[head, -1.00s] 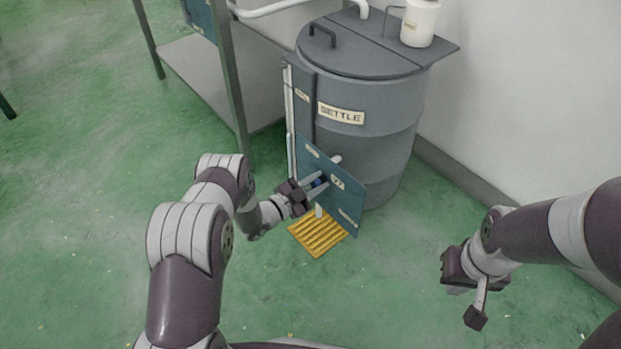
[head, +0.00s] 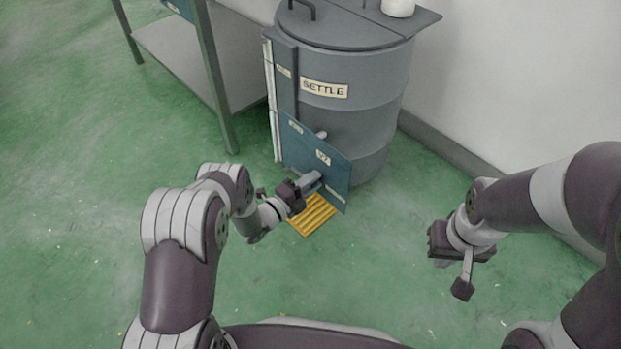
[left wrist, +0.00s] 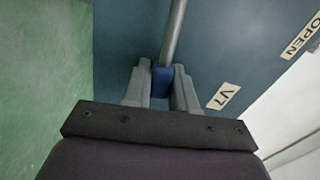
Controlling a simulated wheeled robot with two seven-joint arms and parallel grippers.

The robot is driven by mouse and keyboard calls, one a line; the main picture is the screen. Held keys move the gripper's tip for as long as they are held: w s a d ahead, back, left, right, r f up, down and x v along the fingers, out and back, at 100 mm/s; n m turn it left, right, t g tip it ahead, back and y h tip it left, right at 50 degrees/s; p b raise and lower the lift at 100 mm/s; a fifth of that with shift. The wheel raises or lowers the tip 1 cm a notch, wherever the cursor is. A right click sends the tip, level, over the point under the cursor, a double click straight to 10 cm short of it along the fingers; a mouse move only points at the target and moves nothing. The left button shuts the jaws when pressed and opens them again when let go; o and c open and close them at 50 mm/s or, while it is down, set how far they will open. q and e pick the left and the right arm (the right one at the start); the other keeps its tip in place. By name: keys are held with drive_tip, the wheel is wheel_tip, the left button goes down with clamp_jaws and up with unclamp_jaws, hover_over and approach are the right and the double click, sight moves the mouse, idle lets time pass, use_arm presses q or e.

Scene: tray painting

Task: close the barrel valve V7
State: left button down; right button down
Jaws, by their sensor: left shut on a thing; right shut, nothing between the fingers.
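The blue-grey valve panel (head: 300,150) stands in front of the grey drum (head: 365,105) and bears a V7 label (head: 323,157). My left gripper (head: 314,181) is at the panel's lower front. In the left wrist view its fingers are shut on the blue grip (left wrist: 162,80) of the V7 lever. The lever's grey rod (left wrist: 174,32) runs away from the grip along the panel. An OPEN label (left wrist: 302,36) is at the upper right there. The blue grip is hidden in the head view. My right gripper (head: 462,285) is shut and empty, away from the panel at right.
A yellow slatted grate (head: 312,215) lies on the green floor below the panel. A grey bench (head: 185,60) stands left of the drum, and a white wall (head: 500,70) is behind at right. The floor between my arms is clear.

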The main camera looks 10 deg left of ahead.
use_arm(q)
drive_tip(key=shift+f+m, duration=0.6)
drive_tip(key=shift+m, duration=0.1)
drive_tip(key=c, duration=1)
unclamp_jaws()
drive_tip(key=shift+s+a, duration=0.1)
drive_tip(key=shift+s+a+r, duration=0.15)
drive_tip(key=shift+s+a, duration=0.1)
drive_tip(key=p+v, duration=0.5)
drive_tip(key=v, duration=0.6)
drive_tip(key=shift+s+a, duration=0.25)
drive_tip(key=shift+s, duration=0.1)
